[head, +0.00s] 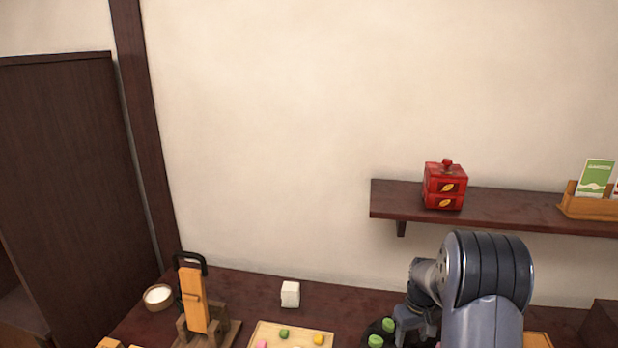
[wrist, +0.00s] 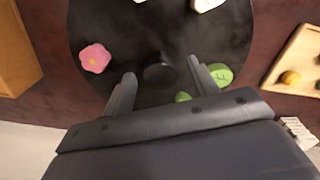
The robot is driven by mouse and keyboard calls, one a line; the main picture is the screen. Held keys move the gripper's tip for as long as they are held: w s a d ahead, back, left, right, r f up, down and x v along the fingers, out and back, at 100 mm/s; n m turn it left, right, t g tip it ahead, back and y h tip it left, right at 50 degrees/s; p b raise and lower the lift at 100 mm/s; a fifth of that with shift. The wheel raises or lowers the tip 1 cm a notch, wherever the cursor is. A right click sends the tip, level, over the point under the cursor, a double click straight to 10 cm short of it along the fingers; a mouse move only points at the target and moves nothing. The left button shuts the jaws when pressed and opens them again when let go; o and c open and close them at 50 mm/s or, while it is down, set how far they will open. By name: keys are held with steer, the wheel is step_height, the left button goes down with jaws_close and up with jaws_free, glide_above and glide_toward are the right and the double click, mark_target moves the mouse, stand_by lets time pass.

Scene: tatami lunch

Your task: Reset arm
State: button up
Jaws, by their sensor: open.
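My arm shows at the lower right of the head view, in front of the dark table, with its lower end cut off by the frame. In the wrist view my gripper (wrist: 160,88) is open, its two fingers apart over a round black tray (wrist: 150,35). I see nothing held between the fingers. A pink flower-shaped piece (wrist: 94,58) lies on the tray left of the fingers. A green piece (wrist: 218,75) lies close by the right finger, partly hidden by it. White pieces (wrist: 207,4) are cut off at the top edge.
A wooden board (head: 262,333) with small coloured pieces, a white cube (head: 290,294), a wooden stand with an upright orange-brown piece (head: 193,300) and a bowl (head: 158,297) stand on the table. A wall shelf (head: 510,208) behind my arm bears a red box (head: 445,187).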

steer(key=shift+m+p, duration=0.3)
steer(key=shift+m, duration=0.9)
steer(key=shift+a+r, duration=0.1)
